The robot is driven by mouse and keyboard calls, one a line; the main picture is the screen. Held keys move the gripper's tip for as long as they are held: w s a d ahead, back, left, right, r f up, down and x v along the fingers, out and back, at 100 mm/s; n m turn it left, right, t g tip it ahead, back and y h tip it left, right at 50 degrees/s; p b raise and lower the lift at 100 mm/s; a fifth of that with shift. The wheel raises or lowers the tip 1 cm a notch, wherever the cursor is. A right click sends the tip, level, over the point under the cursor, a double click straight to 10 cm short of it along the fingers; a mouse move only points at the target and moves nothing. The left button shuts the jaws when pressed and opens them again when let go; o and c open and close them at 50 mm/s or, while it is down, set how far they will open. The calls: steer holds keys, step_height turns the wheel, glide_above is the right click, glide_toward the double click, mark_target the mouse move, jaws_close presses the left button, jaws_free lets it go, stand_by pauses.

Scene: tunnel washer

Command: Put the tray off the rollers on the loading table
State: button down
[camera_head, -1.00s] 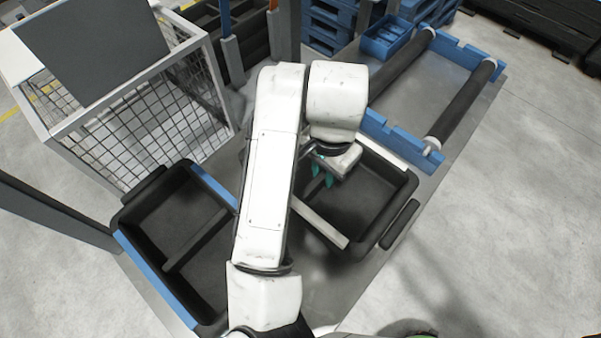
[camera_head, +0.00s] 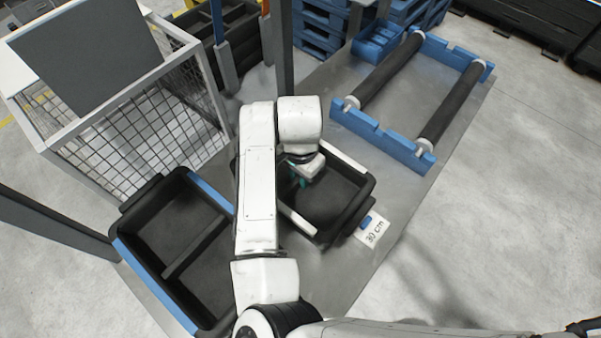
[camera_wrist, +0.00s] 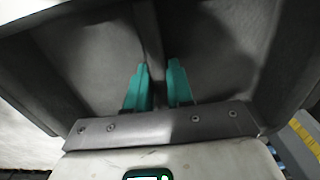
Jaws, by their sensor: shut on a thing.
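A black tray with pale strips on two edges (camera_head: 352,158) is over the grey loading table (camera_head: 395,180), left of and in front of the rollers. My gripper (camera_head: 299,180) reaches down inside it. In the wrist view my teal fingertips (camera_wrist: 157,90) stand on either side of the tray's middle divider (camera_wrist: 150,40), shut on it. My arm hides the tray's left part. Whether the tray touches the table I cannot tell. Two dark rollers (camera_head: 450,105) in a blue frame (camera_head: 385,135) are bare.
A black tray with blue strips (camera_head: 165,228) is at the left of the table. A white card marked 30 cm (camera_head: 372,232) with a small blue piece lies right of the held tray. A wire cage (camera_head: 135,135) stands behind left.

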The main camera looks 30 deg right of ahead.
steer(key=c, duration=1)
jaws_free()
steer(key=shift+f, duration=0.1)
step_height(320, 180, up, 12)
steer(key=shift+b, duration=0.35)
